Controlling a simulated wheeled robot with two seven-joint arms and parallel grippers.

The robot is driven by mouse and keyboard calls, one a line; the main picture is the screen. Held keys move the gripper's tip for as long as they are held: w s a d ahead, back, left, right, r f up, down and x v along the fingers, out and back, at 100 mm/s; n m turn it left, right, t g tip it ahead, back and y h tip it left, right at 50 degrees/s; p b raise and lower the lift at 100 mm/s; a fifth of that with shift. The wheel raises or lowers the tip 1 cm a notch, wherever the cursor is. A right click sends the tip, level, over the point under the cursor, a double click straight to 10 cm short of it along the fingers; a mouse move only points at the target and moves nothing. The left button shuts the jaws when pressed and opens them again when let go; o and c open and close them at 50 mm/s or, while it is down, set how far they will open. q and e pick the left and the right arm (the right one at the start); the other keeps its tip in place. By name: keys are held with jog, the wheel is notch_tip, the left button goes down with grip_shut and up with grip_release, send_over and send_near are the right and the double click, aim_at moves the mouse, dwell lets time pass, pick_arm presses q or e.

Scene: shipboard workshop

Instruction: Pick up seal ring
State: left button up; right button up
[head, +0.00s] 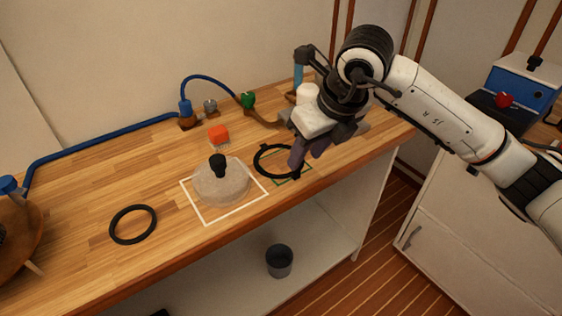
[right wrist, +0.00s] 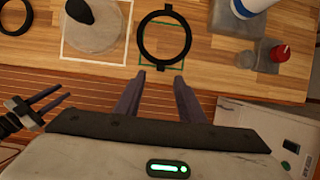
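A black ring with small tabs (head: 258,164) lies on the wooden bench over a green outlined square; it also shows in the right wrist view (right wrist: 143,37). A second, plain black ring (head: 112,228) lies farther left on bare wood, partly in the right wrist view (right wrist: 3,18). I cannot tell which is called the seal ring. My right gripper (head: 296,160) is above the bench at the tabbed ring's right side. Its fingers (right wrist: 157,90) are apart with nothing between them, short of the ring in the wrist view. My left gripper (right wrist: 62,94) shows at that view's left edge, fingers apart and empty.
A grey round lid with a black knob (head: 222,185) sits in a white outlined square (head: 207,223) between the rings. Behind are an orange brush (head: 218,134), a blue hose (head: 100,139) and a green valve knob (head: 248,100). A dark cup (head: 279,262) stands on the lower shelf.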

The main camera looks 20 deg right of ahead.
aim_at(296, 172)
jog(key=x, duration=0.6)
jog(key=shift+w+f, duration=0.2)
jog(key=shift+f, duration=0.2)
grip_shut()
